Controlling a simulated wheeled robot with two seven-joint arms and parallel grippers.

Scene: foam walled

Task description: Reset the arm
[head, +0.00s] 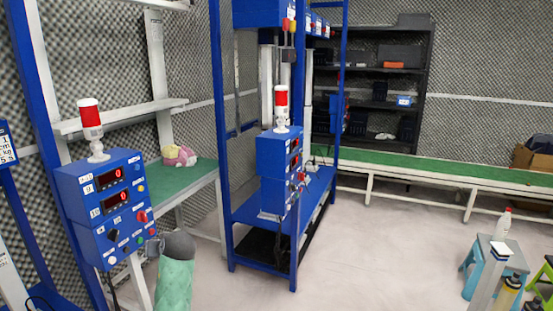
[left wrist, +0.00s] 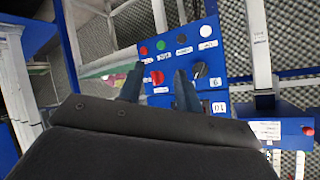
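A blue control box (head: 104,205) stands at the left in the head view, with red digital displays, a red knob (head: 143,216), a black knob (head: 113,235) and several buttons. In the left wrist view the lower panel of a blue control box (left wrist: 180,101) appears upside down, with its red knob (left wrist: 157,77) and black knob (left wrist: 200,70). My left gripper (left wrist: 160,68) faces this panel. Its two dark fingers are apart, with the red knob seen between them. I cannot tell whether they touch it. My right gripper does not show.
A red-and-white beacon (head: 91,130) tops the left box. A second blue control box (head: 280,170) stands on a blue frame. A green-topped bench (head: 430,172) runs along the back wall. A white bottle (head: 503,222) is on a stool at right. The middle floor is clear.

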